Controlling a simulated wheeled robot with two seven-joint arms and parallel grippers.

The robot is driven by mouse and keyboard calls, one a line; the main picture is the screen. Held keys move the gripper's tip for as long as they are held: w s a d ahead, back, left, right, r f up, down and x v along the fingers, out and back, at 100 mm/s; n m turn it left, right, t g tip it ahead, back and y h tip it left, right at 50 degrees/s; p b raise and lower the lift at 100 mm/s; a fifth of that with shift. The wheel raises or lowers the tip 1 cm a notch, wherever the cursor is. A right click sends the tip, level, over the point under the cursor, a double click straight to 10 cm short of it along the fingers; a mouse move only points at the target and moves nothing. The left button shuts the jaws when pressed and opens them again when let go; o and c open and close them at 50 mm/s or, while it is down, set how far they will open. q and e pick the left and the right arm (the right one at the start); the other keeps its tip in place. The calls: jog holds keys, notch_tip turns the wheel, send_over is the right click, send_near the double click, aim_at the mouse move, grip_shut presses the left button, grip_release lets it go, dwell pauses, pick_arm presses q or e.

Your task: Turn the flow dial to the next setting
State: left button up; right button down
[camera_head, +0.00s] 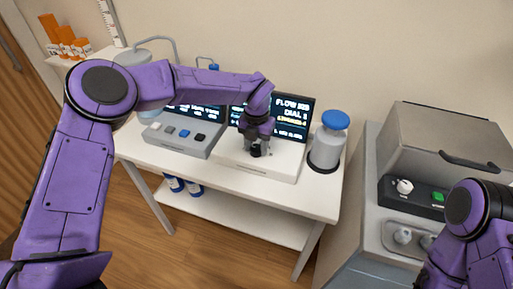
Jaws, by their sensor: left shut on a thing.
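The flow dial device is a white box (279,167) with a dark screen (293,112) behind it that reads "FLOW" and "DIAL". It stands on the white table. My left gripper (257,150) reaches down over the front of the white box and is shut on a small dark knob, the flow dial (256,152). The gripper hides most of the dial, so its setting cannot be read. Part of the screen is hidden by my left arm. My right arm shows at the lower right, and its gripper is not in view.
A grey machine with a lid (450,134) is farther right. Blue-labelled containers (174,183) sit on the lower shelf.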

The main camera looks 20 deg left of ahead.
aim_at(256, 148)
pick_arm(q)
jog(key=shift+r+n, duration=0.1)
jog(key=shift+n, duration=0.2)
jog(key=o, duration=1.1)
jog(key=shift+c, duration=0.2)
notch_tip(256, 148, up, 10)
jog(key=b, duration=0.1)
jog(key=shift+r, duration=0.25)
